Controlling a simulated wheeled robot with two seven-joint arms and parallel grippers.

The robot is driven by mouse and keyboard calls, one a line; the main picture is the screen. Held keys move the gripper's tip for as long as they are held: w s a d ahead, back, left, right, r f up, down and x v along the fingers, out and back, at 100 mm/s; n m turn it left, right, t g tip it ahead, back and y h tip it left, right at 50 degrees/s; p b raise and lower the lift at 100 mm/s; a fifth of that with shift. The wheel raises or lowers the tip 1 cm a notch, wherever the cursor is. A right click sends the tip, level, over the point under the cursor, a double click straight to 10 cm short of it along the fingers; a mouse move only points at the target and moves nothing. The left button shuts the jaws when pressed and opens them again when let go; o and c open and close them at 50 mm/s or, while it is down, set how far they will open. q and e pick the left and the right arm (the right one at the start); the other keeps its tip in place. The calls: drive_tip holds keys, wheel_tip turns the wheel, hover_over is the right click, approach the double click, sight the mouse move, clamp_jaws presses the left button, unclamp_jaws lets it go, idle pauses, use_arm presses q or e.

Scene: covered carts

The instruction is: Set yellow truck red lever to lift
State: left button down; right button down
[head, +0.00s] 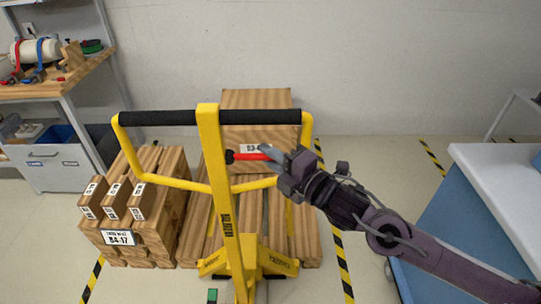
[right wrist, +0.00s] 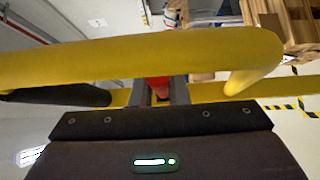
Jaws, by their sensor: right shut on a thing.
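The yellow pallet truck (head: 224,200) stands upright in the middle of the head view, with black grips on its looped handle (head: 160,118). Its red lever (head: 249,156) sticks out to the right of the mast, inside the handle loop. My right gripper (head: 270,157) reaches in from the right and is shut on the lever's outer end. In the right wrist view the red lever (right wrist: 158,85) shows between the fingers (right wrist: 158,96), with the yellow handle bar across the front. The lever's tip is hidden by the fingers. My left gripper is not in view.
Wooden pallets with a crate (head: 255,99) stand behind the truck. Another pallet stack with small blocks (head: 140,200) is close on the left. A workbench (head: 60,85) is at far left, a blue cart with a white top (head: 500,170) at right. Striped floor lines run between.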

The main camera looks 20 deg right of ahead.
sight(267, 180)
drive_tip(key=shift+f+b, duration=0.3)
drive_tip(key=shift+b, duration=0.1)
drive_tip(key=f+m+t+b, duration=0.1)
drive_tip(key=b, duration=0.1)
drive_tip(key=f+m+t+b, duration=0.1)
drive_tip(key=b, duration=0.2)
drive_tip(key=f+m+b, duration=0.1)
drive_tip(key=b, duration=0.2)
drive_tip(key=shift+w+a+t+y, duration=0.1)
drive_tip(key=shift+a+t+y, duration=0.2)
drive_tip(key=shift+t, duration=0.1)
drive_tip(key=shift+m+b, duration=0.35)
drive_tip(key=shift+m, duration=0.05)
drive_tip(key=shift+r, duration=0.1)
drive_tip(key=c, duration=1.4)
unclamp_jaws()
drive_tip(key=shift+a, duration=0.1)
